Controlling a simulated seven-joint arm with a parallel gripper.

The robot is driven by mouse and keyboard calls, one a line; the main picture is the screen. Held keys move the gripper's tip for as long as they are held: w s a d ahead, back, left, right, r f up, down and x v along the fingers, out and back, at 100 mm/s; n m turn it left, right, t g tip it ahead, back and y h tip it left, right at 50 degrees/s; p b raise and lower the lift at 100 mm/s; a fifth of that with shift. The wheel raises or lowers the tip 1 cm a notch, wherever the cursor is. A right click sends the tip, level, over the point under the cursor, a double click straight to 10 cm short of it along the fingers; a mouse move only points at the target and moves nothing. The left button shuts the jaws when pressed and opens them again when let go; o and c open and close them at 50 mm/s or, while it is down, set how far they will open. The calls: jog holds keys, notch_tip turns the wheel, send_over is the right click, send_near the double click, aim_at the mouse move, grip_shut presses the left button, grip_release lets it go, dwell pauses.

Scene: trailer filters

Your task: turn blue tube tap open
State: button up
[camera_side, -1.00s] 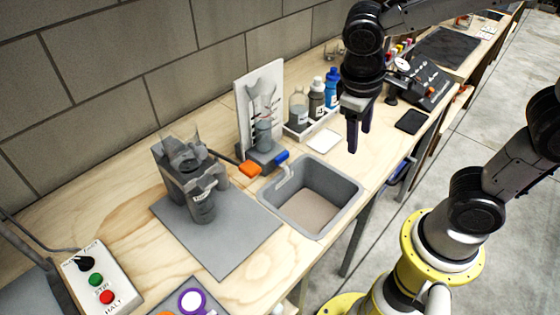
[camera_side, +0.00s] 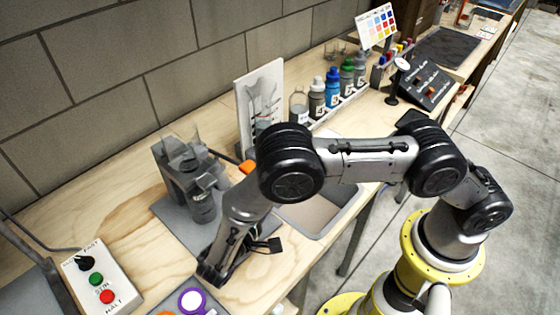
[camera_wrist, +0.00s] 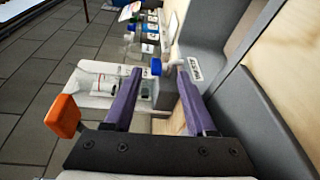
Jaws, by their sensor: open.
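The blue tube tap (camera_wrist: 156,66) shows in the wrist view as a small blue handle beyond and between my fingertips. The side view hides it behind my arm. My gripper (camera_wrist: 160,75) is open, its two purple fingers apart with nothing held between them. I cannot tell the exact gap from the fingertips to the blue tap. An orange tap handle (camera_wrist: 63,115) stands near, left of my left finger; it also shows in the side view (camera_side: 247,166), beside my arm. My fingers are hidden in the side view.
The filter stand's white back panel (camera_side: 276,75) stands near the wall. A grey device (camera_side: 185,165) stands on a grey mat. The sink (camera_side: 345,215) is partly covered by my arm. Several bottles (camera_side: 332,88) stand in a rack behind. A control box (camera_side: 100,275) is front left.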

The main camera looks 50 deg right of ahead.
jog(key=shift+w+a+f+t, duration=0.3)
jog(key=shift+a+t, duration=0.05)
jog(key=shift+t, duration=0.25)
jog(key=shift+w+a+f+t, duration=0.25)
jog(key=shift+w+a+t, duration=0.1)
jog(key=shift+t, duration=0.25)
jog(key=x, duration=1.1)
jog(key=shift+d+r, duration=0.2)
jog(key=shift+d, duration=0.2)
grip_shut()
